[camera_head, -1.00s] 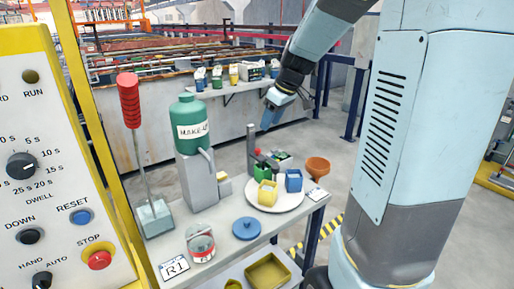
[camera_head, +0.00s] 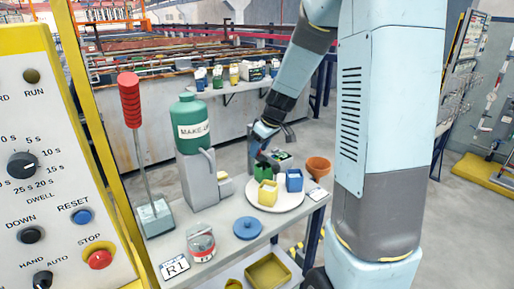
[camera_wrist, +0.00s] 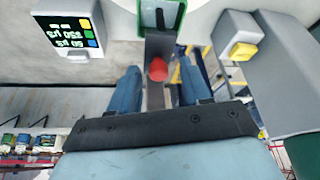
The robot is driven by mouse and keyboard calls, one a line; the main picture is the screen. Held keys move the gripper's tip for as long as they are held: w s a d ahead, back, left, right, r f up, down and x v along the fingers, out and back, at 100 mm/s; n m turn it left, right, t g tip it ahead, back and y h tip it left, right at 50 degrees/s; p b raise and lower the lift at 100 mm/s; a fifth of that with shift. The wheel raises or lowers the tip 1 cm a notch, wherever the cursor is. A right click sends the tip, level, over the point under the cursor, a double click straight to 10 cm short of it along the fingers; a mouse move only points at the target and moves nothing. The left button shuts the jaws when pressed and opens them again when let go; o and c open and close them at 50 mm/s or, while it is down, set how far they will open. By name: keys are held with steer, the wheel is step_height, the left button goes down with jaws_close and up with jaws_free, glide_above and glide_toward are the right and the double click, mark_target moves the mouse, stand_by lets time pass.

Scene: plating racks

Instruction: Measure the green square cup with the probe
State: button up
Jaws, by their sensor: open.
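The green square cup (camera_head: 263,172) stands on the round white plate, behind a yellow cup (camera_head: 268,194) that partly hides it. A green square form (camera_wrist: 173,10) at the top of the wrist view looks like the same cup. My gripper (camera_head: 263,131) is above the back of the plate, at the dark upright part that looks like the probe (camera_head: 266,159). In the wrist view, my gripper (camera_wrist: 158,88) is open, with a grey bar (camera_wrist: 157,48) between its blue fingers. A red ball (camera_wrist: 157,70) shows there; whether the fingers touch anything is unclear.
A blue cup (camera_head: 294,181) shares the white plate (camera_head: 290,203). A display with digits (camera_wrist: 68,38) is at the upper left of the wrist view.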

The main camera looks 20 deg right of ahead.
steer(key=shift+c, duration=0.2)
jaws_close()
stand_by(0.4)
